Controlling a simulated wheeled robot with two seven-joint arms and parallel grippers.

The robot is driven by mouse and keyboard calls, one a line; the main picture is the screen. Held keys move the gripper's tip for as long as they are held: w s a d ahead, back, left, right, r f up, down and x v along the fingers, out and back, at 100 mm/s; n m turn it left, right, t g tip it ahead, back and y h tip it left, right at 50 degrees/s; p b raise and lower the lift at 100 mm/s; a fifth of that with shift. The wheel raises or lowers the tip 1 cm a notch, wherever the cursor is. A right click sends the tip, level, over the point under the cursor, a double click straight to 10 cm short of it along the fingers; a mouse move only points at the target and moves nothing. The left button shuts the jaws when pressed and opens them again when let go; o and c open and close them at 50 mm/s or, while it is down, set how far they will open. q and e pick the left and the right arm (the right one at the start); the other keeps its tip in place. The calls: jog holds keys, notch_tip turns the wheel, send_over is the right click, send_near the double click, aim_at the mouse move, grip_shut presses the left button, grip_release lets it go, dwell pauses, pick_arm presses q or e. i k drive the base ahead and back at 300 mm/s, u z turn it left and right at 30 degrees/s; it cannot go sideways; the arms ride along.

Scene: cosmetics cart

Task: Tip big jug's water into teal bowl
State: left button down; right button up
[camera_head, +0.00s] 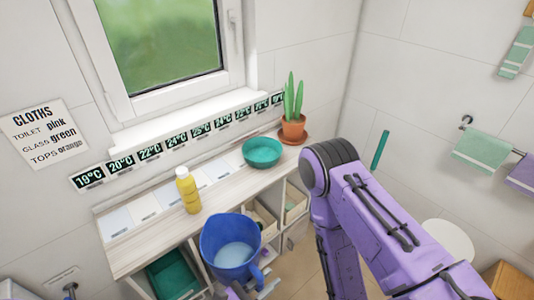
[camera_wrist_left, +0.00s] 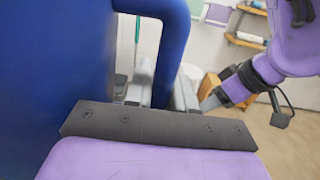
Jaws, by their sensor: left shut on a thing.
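The big blue jug (camera_head: 216,262) hangs in front of the shelf top's front edge, roughly upright, with pale water (camera_head: 235,255) inside. My left gripper (camera_head: 266,287) is low in the head view, shut on the jug's handle; its fingers partly show. In the left wrist view the jug (camera_wrist_left: 50,80) fills the left side, and its handle (camera_wrist_left: 172,45) passes down between the gripper fingers (camera_wrist_left: 162,92). The teal bowl (camera_head: 262,152) stands on the shelf top, behind and right of the jug, apart from it.
A yellow bottle (camera_head: 187,191) stands on the shelf top (camera_head: 138,248) left of the bowl. A potted cactus (camera_head: 293,124) stands at the far right end. Temperature cards line the wall behind. A dark teal crate (camera_head: 172,275) sits in the shelf below.

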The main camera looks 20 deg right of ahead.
aim_at(260, 152)
jog(key=z, duration=2.1)
jog(key=i, duration=2.45)
jog(key=u, duration=3.25)
